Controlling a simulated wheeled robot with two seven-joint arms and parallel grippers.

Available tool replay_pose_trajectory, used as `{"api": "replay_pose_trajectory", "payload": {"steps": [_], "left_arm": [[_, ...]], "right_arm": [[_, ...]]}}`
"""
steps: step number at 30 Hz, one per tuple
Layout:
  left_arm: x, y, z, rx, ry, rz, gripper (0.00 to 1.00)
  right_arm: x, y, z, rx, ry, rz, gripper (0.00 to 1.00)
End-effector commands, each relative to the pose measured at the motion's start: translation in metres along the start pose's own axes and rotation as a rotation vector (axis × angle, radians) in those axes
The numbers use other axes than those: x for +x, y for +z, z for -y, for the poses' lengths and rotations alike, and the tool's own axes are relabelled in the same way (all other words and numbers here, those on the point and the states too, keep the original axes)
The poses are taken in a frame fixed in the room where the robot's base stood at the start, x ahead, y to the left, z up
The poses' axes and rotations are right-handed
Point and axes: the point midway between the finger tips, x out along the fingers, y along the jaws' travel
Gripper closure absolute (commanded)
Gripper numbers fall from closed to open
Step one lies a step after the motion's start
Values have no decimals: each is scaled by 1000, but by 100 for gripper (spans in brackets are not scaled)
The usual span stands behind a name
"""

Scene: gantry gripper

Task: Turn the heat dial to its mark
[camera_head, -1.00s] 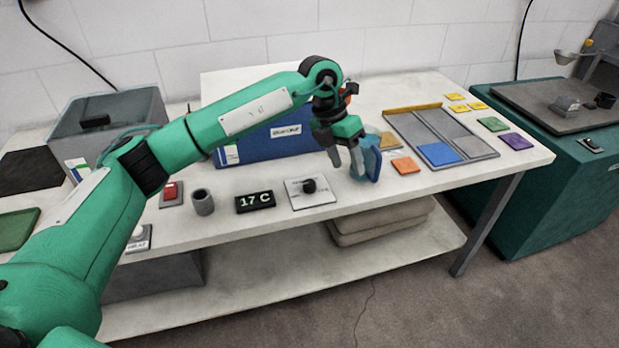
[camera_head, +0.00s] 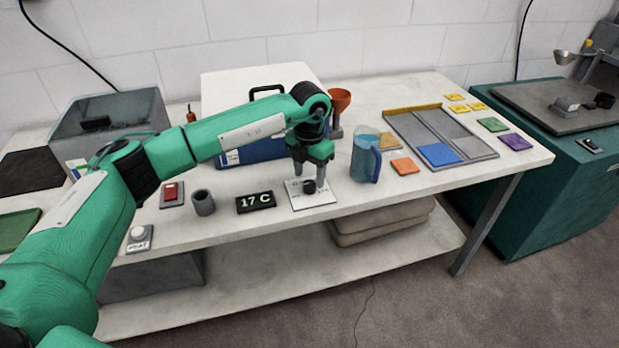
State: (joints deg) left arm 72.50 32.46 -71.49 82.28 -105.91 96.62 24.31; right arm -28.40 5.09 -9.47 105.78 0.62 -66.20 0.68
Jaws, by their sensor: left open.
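The dial is a black knob (camera_head: 309,187) on a white plate (camera_head: 323,200) near the front edge of the table. Its mark and the plate's lettering are too small to read. My left gripper (camera_head: 309,177) points down right above the knob, open. Its two grey fingers stand at the knob's left and right, partly covering it; I cannot tell whether they touch it. A black display (camera_head: 256,202) left of the plate reads 17 C. My right gripper is not in view.
A jug (camera_head: 365,158) of blue liquid stands right of the plate. A grey cup (camera_head: 203,203), a red switch (camera_head: 172,194) and a small box with a white button (camera_head: 139,238) are to the left. A blue case (camera_head: 243,153) is behind.

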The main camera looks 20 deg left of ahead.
Motion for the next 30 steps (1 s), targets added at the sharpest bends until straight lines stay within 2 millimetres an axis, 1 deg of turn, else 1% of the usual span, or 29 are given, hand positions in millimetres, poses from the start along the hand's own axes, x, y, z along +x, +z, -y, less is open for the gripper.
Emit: {"api": "replay_pose_trajectory", "payload": {"steps": [1,3,6,15,16,20,21,22,23,30], "left_arm": [[7,0,0,-1,0,-2,48],[14,0,0,-1,-2,-1,48],[20,0,0,0,-1,0,48],[22,0,0,0,-1,1,48],[22,0,0,0,-1,1,50],[22,0,0,0,-1,1,75],[22,0,0,0,-1,1,83],[22,0,0,0,-1,1,89],[22,0,0,0,-1,1,92],[23,0,0,18,-1,1,92]], "right_arm": [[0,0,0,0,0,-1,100],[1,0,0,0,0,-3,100],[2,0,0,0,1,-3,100],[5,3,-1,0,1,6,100],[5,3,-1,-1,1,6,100],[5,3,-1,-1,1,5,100],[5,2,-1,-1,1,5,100],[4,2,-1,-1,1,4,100],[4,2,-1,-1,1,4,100],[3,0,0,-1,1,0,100]]}}
